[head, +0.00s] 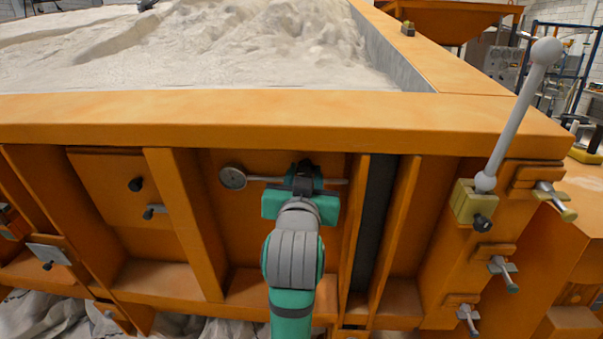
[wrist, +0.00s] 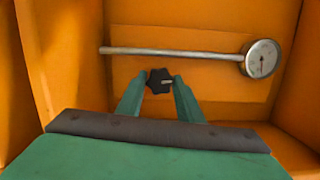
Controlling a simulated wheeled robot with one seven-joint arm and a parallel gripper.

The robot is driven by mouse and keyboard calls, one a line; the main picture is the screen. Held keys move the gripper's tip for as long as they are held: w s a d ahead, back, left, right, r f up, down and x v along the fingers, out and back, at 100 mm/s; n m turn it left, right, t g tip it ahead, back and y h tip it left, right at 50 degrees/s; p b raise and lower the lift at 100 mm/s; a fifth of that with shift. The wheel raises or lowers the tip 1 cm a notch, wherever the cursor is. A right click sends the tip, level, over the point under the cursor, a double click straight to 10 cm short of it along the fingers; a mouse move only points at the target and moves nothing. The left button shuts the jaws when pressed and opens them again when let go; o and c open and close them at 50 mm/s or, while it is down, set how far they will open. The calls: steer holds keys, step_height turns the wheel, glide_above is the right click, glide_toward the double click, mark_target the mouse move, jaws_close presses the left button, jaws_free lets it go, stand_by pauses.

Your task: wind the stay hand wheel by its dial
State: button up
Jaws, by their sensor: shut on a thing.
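The stay hand wheel is a small black lobed knob (wrist: 159,81) with a pale mark on its face, on the orange panel. My gripper (wrist: 160,84) has its two green fingers on either side of the knob, shut on it. The round white dial (wrist: 262,58) sits at the end of a grey rod (wrist: 175,52) in the wrist view. In the head view the dial (head: 232,178) is left of my gripper (head: 304,178), which hides most of the rod's middle and the wheel. The dial's needle shows, but its reading is too small to make out.
The orange sandbed rim (head: 270,115) runs just above my gripper, with pale sand (head: 200,45) behind it. Orange ribs (head: 185,220) stand either side of the recess. A lever with a ball top (head: 515,115) and several clamp handles are at the right.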

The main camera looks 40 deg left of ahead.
steer(key=m+y, duration=0.1)
steer(key=m, duration=0.3)
steer(key=shift+s, duration=0.1)
steer(key=m+y, duration=0.1)
steer(key=m, duration=0.2)
steer(key=shift+f+m+g, duration=0.1)
steer(key=shift+m+g, duration=0.2)
steer(key=shift+m, duration=0.1)
steer(key=m+y, duration=0.1)
steer(key=m, duration=0.3)
steer(key=shift+f+m, duration=0.1)
steer(key=shift+m, duration=0.3)
steer(key=m, duration=0.4)
steer(key=shift+f+t+y, duration=0.1)
steer(key=shift+t+y, duration=0.3)
steer(key=shift+d+m, duration=0.1)
steer(key=shift+m, duration=0.3)
steer(key=o, duration=1.1)
steer(key=shift+c, duration=0.2)
